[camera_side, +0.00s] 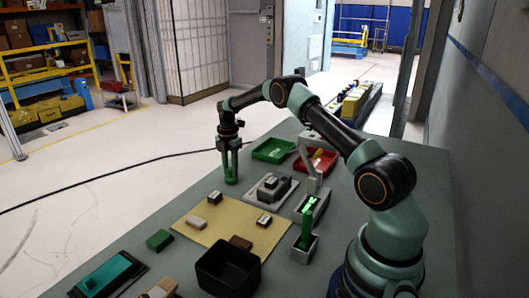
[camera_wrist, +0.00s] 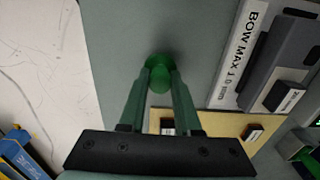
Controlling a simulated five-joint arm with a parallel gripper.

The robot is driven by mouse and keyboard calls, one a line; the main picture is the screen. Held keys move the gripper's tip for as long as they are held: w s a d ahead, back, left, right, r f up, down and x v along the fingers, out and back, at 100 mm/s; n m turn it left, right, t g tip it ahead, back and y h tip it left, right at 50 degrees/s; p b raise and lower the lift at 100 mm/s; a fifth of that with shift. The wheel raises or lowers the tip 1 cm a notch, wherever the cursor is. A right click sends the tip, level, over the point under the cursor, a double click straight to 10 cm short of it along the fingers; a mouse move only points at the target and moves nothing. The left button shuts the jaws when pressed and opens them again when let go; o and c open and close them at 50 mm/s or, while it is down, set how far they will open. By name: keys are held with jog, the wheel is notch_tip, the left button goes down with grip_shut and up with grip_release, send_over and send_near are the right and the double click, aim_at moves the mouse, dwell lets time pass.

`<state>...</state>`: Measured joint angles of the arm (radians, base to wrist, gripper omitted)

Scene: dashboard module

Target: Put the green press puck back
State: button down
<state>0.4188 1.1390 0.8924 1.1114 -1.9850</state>
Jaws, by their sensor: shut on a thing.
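The green press puck (camera_wrist: 157,61) shows in the wrist view as a round green disc with a knob, between my two green finger tips. It also shows in the side view (camera_side: 231,180) at the lower end of my gripper (camera_side: 230,168). My gripper is shut on the puck, at the far left edge of the grey table. The puck is upright and at or just above the table top; I cannot tell whether it touches. My fingers hide part of it.
A tan mat (camera_side: 210,236) with small blocks lies nearer the camera. A grey fixture (camera_side: 284,190) stands right of my gripper, with a green tray (camera_side: 273,150) and red tray (camera_side: 326,164) behind. A black bin (camera_side: 228,275) stands in front. Table around the puck is clear.

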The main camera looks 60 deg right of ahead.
jog(key=shift+f, duration=0.15)
jog(key=c, duration=0.6)
grip_release()
